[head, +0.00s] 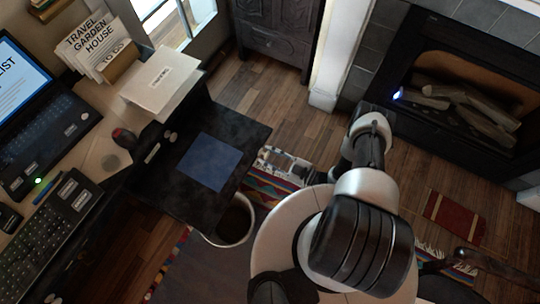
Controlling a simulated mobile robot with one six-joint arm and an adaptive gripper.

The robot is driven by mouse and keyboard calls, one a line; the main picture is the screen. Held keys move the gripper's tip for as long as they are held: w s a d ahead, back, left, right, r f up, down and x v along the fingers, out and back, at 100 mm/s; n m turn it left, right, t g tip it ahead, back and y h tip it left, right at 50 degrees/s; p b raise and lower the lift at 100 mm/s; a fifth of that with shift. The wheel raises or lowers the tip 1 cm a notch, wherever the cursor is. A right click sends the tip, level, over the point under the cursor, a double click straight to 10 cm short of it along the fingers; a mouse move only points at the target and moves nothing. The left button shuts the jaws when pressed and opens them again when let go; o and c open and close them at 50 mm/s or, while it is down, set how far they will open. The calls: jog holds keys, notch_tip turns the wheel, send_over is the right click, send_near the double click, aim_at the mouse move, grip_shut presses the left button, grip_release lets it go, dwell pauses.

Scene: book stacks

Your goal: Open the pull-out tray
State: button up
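A black flat panel with a blue square on its top (236,128) stands out from the side of the desk, over the floor. It looks like the pull-out tray, extended past the desk edge. A small white label and small round light pieces sit near its desk side. Nothing held can be seen.
A white-rimmed bin (236,222) stands below the panel. The fireplace (455,90) is right. Wooden floor shows between.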

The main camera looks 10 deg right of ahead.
jog(key=o, duration=0.3)
jog(key=shift+o, duration=0.2)
jog(key=shift+d, duration=0.1)
jog(key=v, duration=1.2)
